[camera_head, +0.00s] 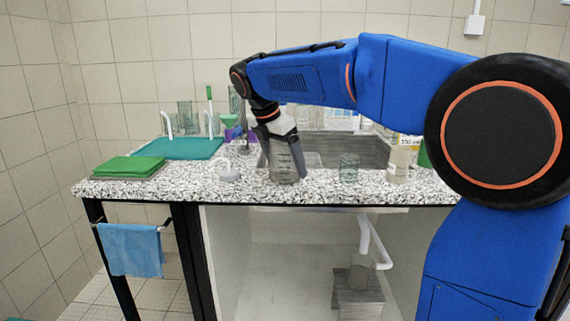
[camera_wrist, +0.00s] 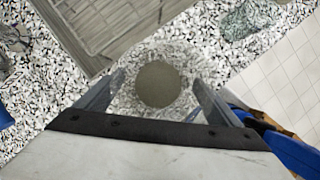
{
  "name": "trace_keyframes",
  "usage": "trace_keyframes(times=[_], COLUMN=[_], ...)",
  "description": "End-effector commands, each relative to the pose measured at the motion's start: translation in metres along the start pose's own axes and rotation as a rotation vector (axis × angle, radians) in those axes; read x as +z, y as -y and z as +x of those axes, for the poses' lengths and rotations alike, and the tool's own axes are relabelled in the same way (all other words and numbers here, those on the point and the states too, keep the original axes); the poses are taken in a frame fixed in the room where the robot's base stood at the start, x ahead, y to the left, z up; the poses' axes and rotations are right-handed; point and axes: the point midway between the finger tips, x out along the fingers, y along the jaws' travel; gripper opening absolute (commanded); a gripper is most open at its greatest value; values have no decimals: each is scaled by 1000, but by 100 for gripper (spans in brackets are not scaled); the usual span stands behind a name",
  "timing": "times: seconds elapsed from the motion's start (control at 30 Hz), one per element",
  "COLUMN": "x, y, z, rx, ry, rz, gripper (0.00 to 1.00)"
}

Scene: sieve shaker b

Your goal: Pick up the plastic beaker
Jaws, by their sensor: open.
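A clear plastic beaker (camera_head: 287,166) with a greyish tint stands upright on the speckled countertop near the sink's front edge. In the wrist view I look down on the beaker (camera_wrist: 158,84), with its round grey-green bottom between my two fingers. My gripper (camera_head: 284,142) comes down from above at the beaker, and its lower part overlaps it in the head view. In the wrist view my gripper (camera_wrist: 160,78) is open, with one finger on each side of the beaker. I cannot tell whether either finger touches it.
A greenish glass beaker (camera_head: 348,168) stands to the right, with a pale bottle (camera_head: 399,164) beyond it. The sink (camera_head: 365,150) lies behind. A small white object (camera_head: 229,174) and folded green cloths (camera_head: 130,167) are to the left. The counter's front edge is close.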

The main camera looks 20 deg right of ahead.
Motion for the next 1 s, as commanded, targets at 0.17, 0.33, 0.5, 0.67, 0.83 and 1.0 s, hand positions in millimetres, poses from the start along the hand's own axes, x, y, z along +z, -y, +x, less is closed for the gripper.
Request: trace_keyframes(times=[0.17, 0.33, 0.5, 0.67, 0.83, 1.0], x=[0, 0, 0, 0, 1, 3], y=[0, 0, 0, 0, 0, 0], z=[1, 1, 1, 1, 0, -5], rx=[1, 1, 1, 1, 1, 1], ry=[0, 0, 0, 0, 0, 0], rz=[0, 0, 0, 0, 0, 0], gripper=[88, 66, 41, 41, 41, 41])
